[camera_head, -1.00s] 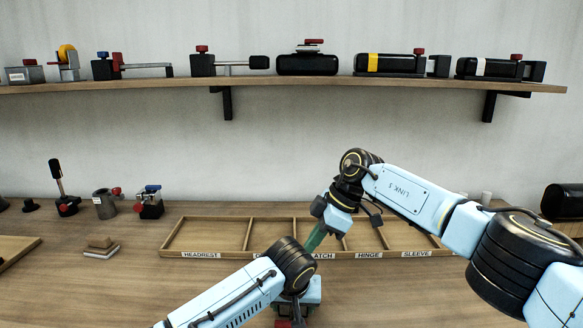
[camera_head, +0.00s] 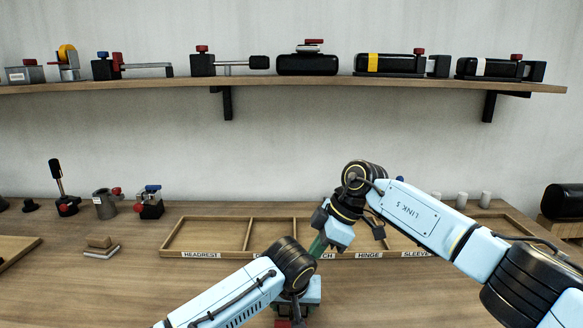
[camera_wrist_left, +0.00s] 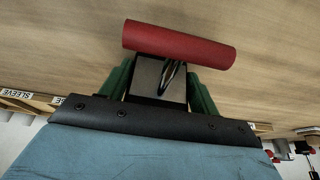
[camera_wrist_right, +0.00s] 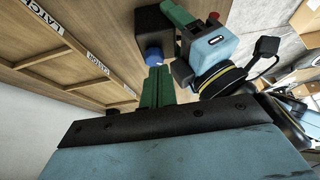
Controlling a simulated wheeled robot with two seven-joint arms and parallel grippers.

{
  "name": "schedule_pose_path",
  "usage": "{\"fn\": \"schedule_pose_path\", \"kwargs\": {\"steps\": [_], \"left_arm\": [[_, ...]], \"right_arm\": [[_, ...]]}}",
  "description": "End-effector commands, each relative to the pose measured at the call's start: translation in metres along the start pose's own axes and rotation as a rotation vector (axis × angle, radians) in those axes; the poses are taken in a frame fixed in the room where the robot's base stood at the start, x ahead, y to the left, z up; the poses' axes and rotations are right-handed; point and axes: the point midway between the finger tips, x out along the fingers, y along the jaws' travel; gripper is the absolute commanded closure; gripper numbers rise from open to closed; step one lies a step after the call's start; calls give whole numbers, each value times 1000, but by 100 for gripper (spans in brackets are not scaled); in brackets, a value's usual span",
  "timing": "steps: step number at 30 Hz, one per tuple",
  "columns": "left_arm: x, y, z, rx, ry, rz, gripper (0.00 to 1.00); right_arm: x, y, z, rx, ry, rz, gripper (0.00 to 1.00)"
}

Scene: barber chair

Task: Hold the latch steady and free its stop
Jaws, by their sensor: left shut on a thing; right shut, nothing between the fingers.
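The latch shows in the left wrist view as a dark block (camera_wrist_left: 150,76) with a red cylinder (camera_wrist_left: 180,44) across its end. My left gripper (camera_wrist_left: 160,90) is shut on this block, one green finger on each side. In the right wrist view the dark block (camera_wrist_right: 157,25) carries a blue knob (camera_wrist_right: 153,55). My right gripper (camera_wrist_right: 156,75) is shut and empty, its fingertips at the blue knob; I cannot tell whether they touch. In the head view the right gripper (camera_head: 318,245) points down, and my left arm hides most of the latch.
A wooden tray (camera_head: 205,252) with labelled compartments lies behind the grippers. A shelf (camera_head: 290,82) above holds several mechanisms. Small parts, including a red-and-blue clamp (camera_head: 150,205), stand at the left. Wooden blocks (camera_head: 100,247) lie in front of them. My two arms are close together.

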Motion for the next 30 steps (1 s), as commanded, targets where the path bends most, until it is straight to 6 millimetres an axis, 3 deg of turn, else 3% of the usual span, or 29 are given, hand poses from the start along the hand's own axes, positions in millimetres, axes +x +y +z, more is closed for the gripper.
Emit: {"fn": "schedule_pose_path", "kwargs": {"steps": [6,12,30], "left_arm": [[-1,0,-1,0,3,1,76],[-1,0,-1,0,2,1,76],[-1,1,-1,0,2,2,76]], "right_arm": [[25,0,13,1,0,-2,100],[37,0,20,1,0,-1,100],[40,0,20,-1,0,-1,100]]}}
